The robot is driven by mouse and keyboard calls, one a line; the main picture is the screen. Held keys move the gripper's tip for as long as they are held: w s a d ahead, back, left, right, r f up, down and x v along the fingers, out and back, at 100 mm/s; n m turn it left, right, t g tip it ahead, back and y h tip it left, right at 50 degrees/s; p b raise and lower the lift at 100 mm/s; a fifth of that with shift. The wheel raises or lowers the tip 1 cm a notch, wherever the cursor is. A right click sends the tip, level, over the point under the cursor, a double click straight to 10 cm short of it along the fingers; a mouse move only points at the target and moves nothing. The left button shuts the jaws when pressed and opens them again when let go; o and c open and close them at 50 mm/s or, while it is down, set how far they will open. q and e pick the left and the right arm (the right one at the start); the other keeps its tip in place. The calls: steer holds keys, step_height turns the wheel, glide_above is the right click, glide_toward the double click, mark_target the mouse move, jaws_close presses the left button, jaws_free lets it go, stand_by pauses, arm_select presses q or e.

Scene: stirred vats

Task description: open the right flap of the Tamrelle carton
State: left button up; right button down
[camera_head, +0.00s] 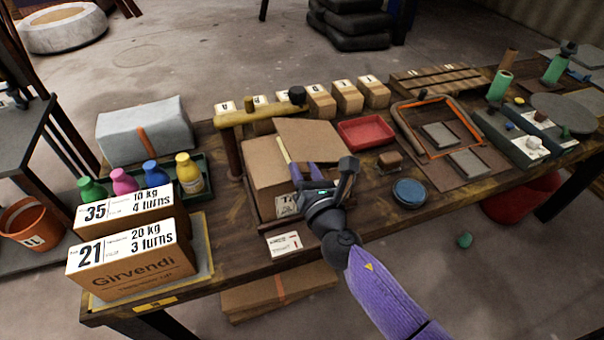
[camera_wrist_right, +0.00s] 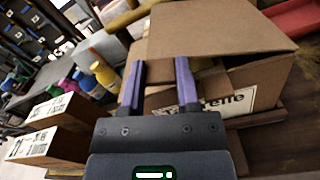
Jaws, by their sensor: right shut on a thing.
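The Tamrelle carton (camera_head: 262,178) is a brown box on the table, left of the middle. Its front label (camera_wrist_right: 232,102) is partly hidden by my right gripper in the wrist view. The carton's right flap (camera_head: 312,138) is a broad brown panel on top; it also shows in the wrist view (camera_wrist_right: 220,34). It looks somewhat raised. My right gripper (camera_head: 296,172) is at the carton's front top. Its purple fingers (camera_wrist_right: 160,88) are at the flap's left edge, shut on the flap; the exact contact is hard to see. My left gripper is not in view.
A wooden post with a bar (camera_head: 255,114) stands close behind and left of the carton. Numbered boxes (camera_head: 130,265) and a tray of coloured bottles (camera_head: 190,172) are left. A red tray (camera_head: 366,133) and blue disc (camera_head: 409,192) are right. Several small cartons (camera_head: 346,97) stand behind.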

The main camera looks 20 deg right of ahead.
steer(key=d+r+m+p, duration=0.6)
steer(key=r+m, duration=0.2)
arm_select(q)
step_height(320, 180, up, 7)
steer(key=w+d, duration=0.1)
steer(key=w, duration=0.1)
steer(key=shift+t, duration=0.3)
arm_select(e)
steer(key=d+f+m, duration=0.1)
steer(key=d+m, duration=1.1)
steer(key=d, duration=0.2)
steer(key=shift+w+m, duration=0.3)
steer(key=shift+w, duration=0.05)
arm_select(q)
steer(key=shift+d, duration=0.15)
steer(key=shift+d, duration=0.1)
